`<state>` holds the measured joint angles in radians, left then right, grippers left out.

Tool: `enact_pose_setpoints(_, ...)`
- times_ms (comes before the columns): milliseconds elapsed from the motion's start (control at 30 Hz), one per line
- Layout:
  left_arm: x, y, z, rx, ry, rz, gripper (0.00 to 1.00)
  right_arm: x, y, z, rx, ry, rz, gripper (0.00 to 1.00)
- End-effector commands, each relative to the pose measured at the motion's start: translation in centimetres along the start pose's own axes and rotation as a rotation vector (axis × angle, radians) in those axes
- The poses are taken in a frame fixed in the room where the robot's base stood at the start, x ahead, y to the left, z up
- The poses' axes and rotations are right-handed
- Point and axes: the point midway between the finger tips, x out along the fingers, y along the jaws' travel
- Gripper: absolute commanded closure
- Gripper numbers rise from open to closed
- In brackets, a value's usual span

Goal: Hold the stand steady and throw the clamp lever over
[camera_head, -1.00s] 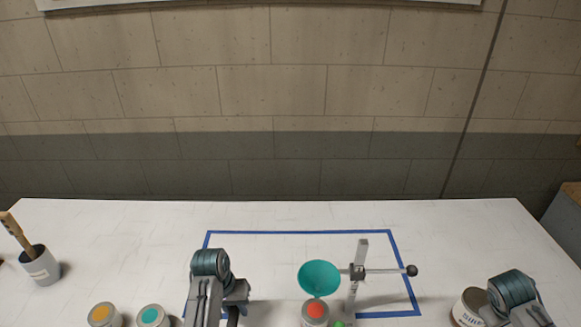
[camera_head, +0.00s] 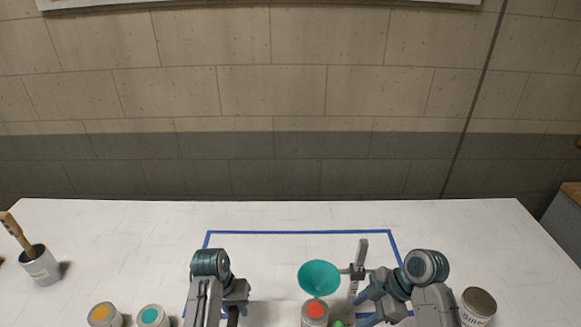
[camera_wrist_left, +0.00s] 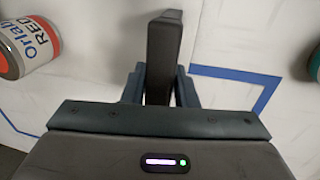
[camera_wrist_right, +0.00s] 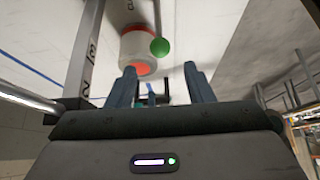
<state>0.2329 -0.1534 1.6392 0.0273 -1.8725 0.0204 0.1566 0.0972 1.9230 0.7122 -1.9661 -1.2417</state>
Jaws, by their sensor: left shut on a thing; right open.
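The stand's grey upright post (camera_head: 362,258) rises right of centre and carries a teal funnel (camera_head: 319,278) on its left. A green ball (camera_wrist_right: 159,47) on a thin rod, apparently the clamp lever, is ahead of my right gripper; it barely shows at the bottom of the head view (camera_head: 338,323). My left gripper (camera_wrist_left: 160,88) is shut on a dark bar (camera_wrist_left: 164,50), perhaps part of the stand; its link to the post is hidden. My right gripper (camera_wrist_right: 162,75) is open, its fingers short of the ball. The right arm covers the post's right side.
A red-topped can (camera_head: 315,312) stands below the funnel. Cans with orange (camera_head: 102,314) and teal (camera_head: 151,316) tops are at lower left, a brush pot (camera_head: 40,266) at far left, and a can (camera_head: 478,306) at right. Blue tape (camera_head: 300,231) outlines the area; the table behind is clear.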

Motion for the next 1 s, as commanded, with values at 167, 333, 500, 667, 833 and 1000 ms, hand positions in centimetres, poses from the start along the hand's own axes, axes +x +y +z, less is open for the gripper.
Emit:
enact_pose_setpoints(167,0.1,0.0,0.0,0.0,-0.001,0.0,1.0,1.8,-0.1,-0.1,0.001,0.004,-0.004,0.53)
enact_pose_setpoints(333,0.1,0.0,0.0,0.0,-0.001,0.0,1.0,4.3,-0.1,0.0,0.003,0.002,-0.003,0.53)
enact_pose_setpoints(500,0.1,0.0,0.0,0.0,-0.001,0.0,1.0,6.7,-0.1,0.0,0.003,0.001,-0.003,0.53)
enact_pose_setpoints(667,0.1,0.0,0.0,0.0,-0.001,0.0,1.0,8.1,-0.1,0.1,0.003,0.0,-0.001,0.53)
enact_pose_setpoints(833,0.1,0.0,0.0,0.0,-0.001,0.0,1.0,8.8,-0.1,0.0,0.002,0.0,-0.001,0.53)
enact_pose_setpoints(1000,0.1,0.0,0.0,0.0,-0.001,0.0,1.0,9.0,0.0,0.1,0.002,-0.001,0.0,0.53)
